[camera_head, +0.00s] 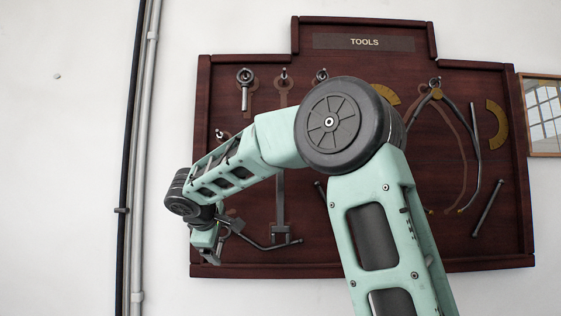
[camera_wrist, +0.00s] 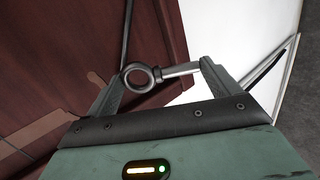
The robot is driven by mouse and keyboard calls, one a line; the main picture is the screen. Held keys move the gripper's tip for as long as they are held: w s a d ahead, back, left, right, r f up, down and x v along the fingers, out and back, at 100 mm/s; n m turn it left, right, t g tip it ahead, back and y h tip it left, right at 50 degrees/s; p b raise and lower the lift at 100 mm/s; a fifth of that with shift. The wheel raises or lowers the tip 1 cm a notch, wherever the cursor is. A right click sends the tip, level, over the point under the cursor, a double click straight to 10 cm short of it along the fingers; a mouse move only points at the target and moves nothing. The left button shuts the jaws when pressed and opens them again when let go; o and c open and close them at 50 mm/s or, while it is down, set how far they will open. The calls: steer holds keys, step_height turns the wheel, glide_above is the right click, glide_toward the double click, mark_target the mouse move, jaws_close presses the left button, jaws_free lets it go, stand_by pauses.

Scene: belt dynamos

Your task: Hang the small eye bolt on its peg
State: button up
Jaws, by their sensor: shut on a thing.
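The small eye bolt (camera_wrist: 139,79), a grey metal ring with a short straight shank, lies across my gripper (camera_wrist: 163,70) in the wrist view. My gripper is shut on it, with the ring by the left finger and the shank end by the right finger. In the head view my wrist is low at the board's left edge, and I cannot make out the held bolt there. A peg (camera_head: 284,75) with a tan painted outline below it shows near the top of the tool board (camera_head: 230,160); I cannot tell whose peg it is.
Another eye bolt (camera_head: 245,78) hangs ring-up at the board's upper left. A caliper-like tool (camera_head: 475,165), yellow arc pieces (camera_head: 495,125) and rods hang on the right. My arm hides the board's middle. Pipes (camera_head: 140,150) run down the wall at left.

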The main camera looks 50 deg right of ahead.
steer(key=s+d+r+m+g+h+p, duration=0.1)
steer(key=s+d+r+h+p, duration=0.35)
steer(key=r, duration=1.05)
steer(key=s+a+r+m+g+h+p, duration=0.15)
steer(key=s+r, duration=0.55)
steer(key=r, duration=0.7)
steer(key=s+d+r+m+h+p, duration=0.25)
steer(key=s+r, duration=0.25)
steer(key=r, duration=1)
steer(key=w+d+f+p, duration=0.1)
steer(key=w+d+p, duration=0.1)
steer(key=w+d, duration=0.4)
steer(key=shift+d+f+n, duration=0.15)
steer(key=shift+n, duration=0.15)
steer(key=shift+w, duration=0.1)
steer(key=shift+d+f, duration=0.1)
steer(key=o, duration=0.8)
steer(key=shift+d, duration=0.2)
steer(key=s+a+b, duration=0.1)
steer(key=a, duration=0.4)
steer(key=s+a+b, duration=0.1)
steer(key=a, duration=0.5)
steer(key=s+a+b, duration=0.1)
steer(key=a+b, duration=0.1)
steer(key=a, duration=0.4)
steer(key=shift+a, duration=0.15)
